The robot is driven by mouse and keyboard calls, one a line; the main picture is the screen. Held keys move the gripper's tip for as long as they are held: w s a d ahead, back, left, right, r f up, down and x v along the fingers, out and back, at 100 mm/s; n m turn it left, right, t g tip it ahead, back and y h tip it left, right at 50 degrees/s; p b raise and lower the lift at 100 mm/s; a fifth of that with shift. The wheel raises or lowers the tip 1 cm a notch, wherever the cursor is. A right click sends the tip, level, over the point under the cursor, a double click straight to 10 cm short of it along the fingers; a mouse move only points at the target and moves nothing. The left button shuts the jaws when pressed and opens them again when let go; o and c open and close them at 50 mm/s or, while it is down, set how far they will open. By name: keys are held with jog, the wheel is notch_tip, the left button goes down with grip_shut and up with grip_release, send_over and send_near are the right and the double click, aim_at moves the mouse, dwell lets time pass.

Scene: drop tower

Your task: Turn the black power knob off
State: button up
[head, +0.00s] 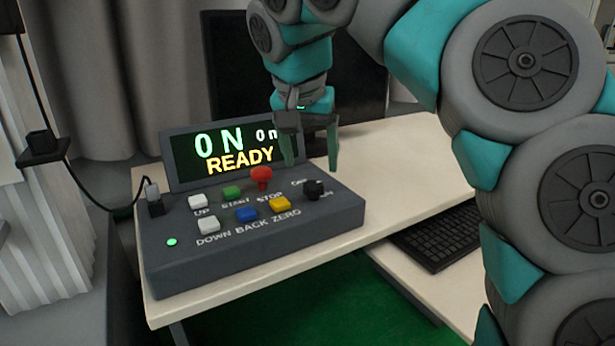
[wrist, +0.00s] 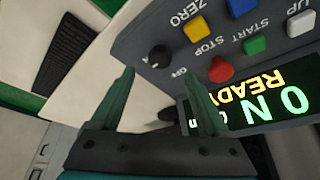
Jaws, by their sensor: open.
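The black power knob (head: 314,189) is at the right end of the dark grey control box. In the wrist view the knob (wrist: 159,56) shows a light mark on its top and lies beyond my fingertips. My gripper (head: 310,165) is open and empty, pointing down above the back right of the box. Its two green fingers (wrist: 158,80) are apart, with the knob ahead of them and not between them. The display (head: 235,155) reads "ON" and "READY". The lettering beside the knob is partly hidden and too small to read fully.
A red mushroom button (head: 261,176) stands up left of the knob. Green, yellow, blue and white buttons cover the rest of the panel. A black switch with a cable (head: 154,203) is at the left end. A keyboard (head: 437,238) lies right; the desk behind is clear.

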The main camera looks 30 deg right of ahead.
aim_at(314, 184)
jog(key=shift+x, duration=2.9)
grip_shut()
